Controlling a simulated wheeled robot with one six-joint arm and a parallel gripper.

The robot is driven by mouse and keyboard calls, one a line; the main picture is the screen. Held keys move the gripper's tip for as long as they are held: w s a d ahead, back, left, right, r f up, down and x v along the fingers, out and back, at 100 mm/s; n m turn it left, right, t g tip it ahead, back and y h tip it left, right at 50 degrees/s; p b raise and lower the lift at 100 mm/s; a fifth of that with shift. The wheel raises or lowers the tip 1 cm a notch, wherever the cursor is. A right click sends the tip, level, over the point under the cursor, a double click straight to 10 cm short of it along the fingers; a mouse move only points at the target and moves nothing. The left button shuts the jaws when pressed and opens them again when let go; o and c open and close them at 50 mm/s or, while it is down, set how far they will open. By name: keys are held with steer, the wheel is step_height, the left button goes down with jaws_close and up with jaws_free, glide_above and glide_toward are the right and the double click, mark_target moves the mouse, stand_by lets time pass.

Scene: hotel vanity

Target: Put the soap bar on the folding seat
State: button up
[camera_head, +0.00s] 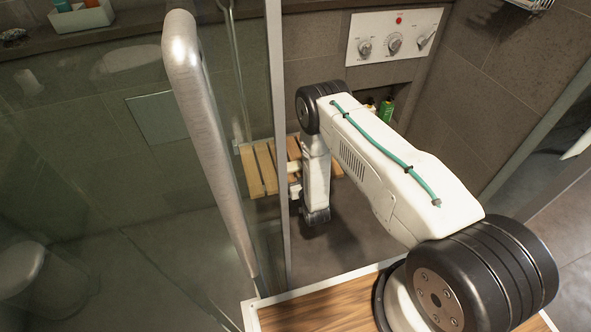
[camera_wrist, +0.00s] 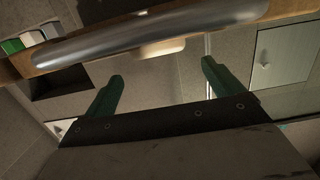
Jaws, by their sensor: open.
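The folding seat (camera_head: 258,170) is a row of light wooden slats low on the shower wall, seen in the head view behind the glass door's edge. My forearm and wrist hang in front of it and hide part of it. My gripper (camera_wrist: 162,69) shows in the wrist view with its two green fingers wide apart and nothing between them. In the head view its fingers cannot be made out. I cannot identify the soap bar with certainty in either view. A pale cream shape (camera_wrist: 158,47) lies beyond the fingers, partly behind a metal bar; I cannot tell what it is.
A thick metal door handle (camera_head: 205,130) stands upright left of my arm; a metal bar (camera_wrist: 150,35) crosses the wrist view. The glass door's metal edge (camera_head: 278,130) is close to my wrist. A white tray (camera_head: 82,18) with small items sits upper left. Bottles (camera_head: 387,110) stand in a niche.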

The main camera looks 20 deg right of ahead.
steer(key=s+r, duration=0.1)
steer(key=s, duration=0.7)
steer(key=w+r+g, duration=0.3)
steer(key=w+r, duration=0.8)
steer(key=r, duration=0.6)
step_height(320, 180, up, 18)
steer(key=s+g, duration=0.3)
steer(key=g, duration=0.1)
steer(key=s+d+r+g, duration=0.3)
steer(key=s+r+g, duration=0.1)
steer(key=s+r, duration=1.35)
steer(key=s+r+g, duration=0.2)
steer(key=s, duration=1)
steer(key=s+r+g, duration=0.2)
steer(key=s, duration=1.1)
steer(key=shift+d+r, duration=0.3)
steer(key=shift+d, duration=0.1)
